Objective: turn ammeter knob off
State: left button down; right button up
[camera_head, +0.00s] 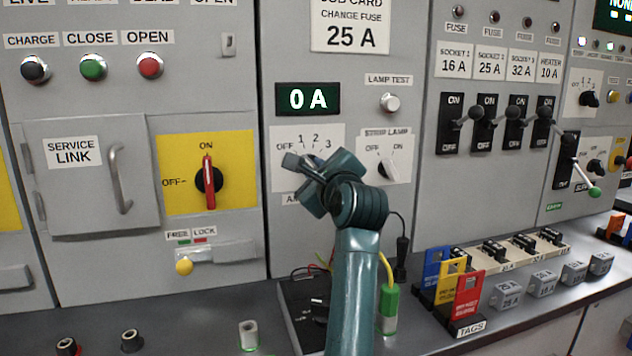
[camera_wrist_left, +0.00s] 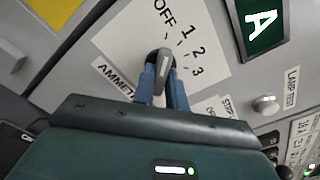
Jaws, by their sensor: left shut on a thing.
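The ammeter knob (camera_wrist_left: 163,68) is a dark round knob with a grey pointer bar, on a white plate (camera_wrist_left: 130,40) marked OFF, 1, 2, 3. In the wrist view my left gripper (camera_wrist_left: 162,84) is shut on the knob, with a blue finger on either side of the bar. The bar's upper end points roughly toward the OFF side of the scale; its exact mark is hard to tell. In the head view my left gripper (camera_head: 309,163) covers the knob and most of the AMMETER label. The display (camera_head: 308,99) above reads 0 A. My right gripper is not in view.
The strip lamp knob (camera_head: 387,168) is close on the right, with the lamp test button (camera_head: 390,103) above it. The red-handled switch (camera_head: 208,182) on a yellow plate is to the left. Tags (camera_head: 467,296) and fuses stand on the shelf below.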

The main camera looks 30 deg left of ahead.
pick_arm(q)
jog(key=shift+n, duration=0.3)
jog(key=c, duration=1.4)
grip_release()
jog(key=shift+c, duration=0.2)
jog(key=shift+r, duration=0.1)
notch_tip(320, 180, up, 10)
jog(key=shift+f+p, duration=0.1)
jog(key=shift+p, duration=0.2)
